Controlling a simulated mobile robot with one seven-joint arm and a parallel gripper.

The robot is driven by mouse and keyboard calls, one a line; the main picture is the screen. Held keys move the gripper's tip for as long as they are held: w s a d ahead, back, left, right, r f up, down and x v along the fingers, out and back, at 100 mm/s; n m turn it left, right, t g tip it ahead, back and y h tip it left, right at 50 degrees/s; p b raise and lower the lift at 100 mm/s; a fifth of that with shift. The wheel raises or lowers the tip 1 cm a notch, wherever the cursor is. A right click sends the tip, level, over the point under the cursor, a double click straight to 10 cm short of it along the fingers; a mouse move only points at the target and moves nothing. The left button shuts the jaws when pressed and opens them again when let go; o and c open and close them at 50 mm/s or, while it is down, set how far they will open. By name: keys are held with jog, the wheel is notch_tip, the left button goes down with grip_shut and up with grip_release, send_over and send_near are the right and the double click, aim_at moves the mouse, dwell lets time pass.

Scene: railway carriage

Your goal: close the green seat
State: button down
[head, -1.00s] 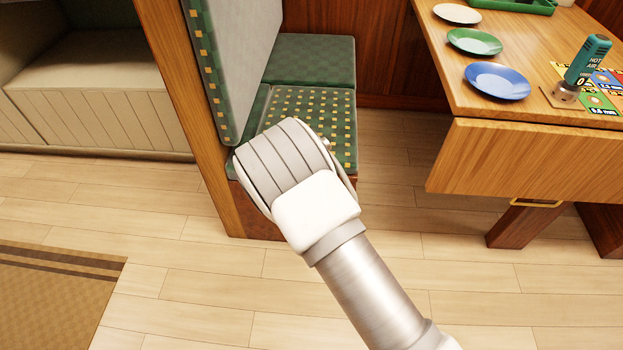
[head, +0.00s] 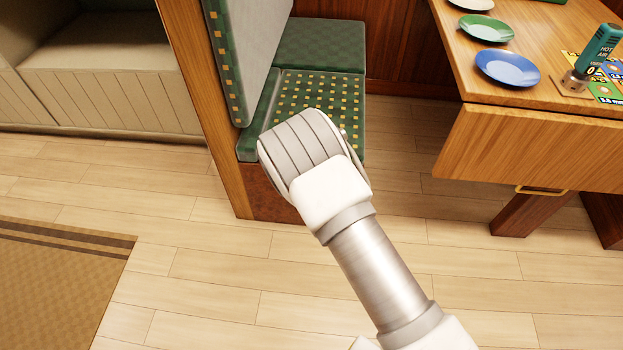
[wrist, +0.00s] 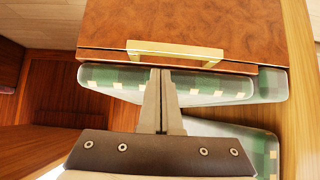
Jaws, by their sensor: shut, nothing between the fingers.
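The green seat (head: 318,92) is a cushioned bench with yellow squares, left of the table in the head view. Its burl-wood front (head: 268,206) shows below the cushion. My arm covers part of the seat, and my gripper is hidden there. In the wrist view a brown wooden panel (wrist: 230,22) carries a brass handle (wrist: 175,53). A green checked cushion edge (wrist: 215,88) runs along the panel's lower side in the picture. My gripper (wrist: 161,72) is shut and empty, its tips overlapping the cushion edge below the handle; I cannot tell if they touch.
A wooden partition post (head: 205,110) borders the seat's left. Floor in front is clear, with a brown rug (head: 60,285) at left.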

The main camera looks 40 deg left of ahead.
jog(key=s+d+f+p, duration=0.2)
jog(key=s+d, duration=0.2)
jog(key=s, duration=0.4)
jog(key=shift+s+d+f+p, duration=0.15)
jog(key=shift+d+f+p, duration=0.1)
jog(key=shift+p, duration=0.1)
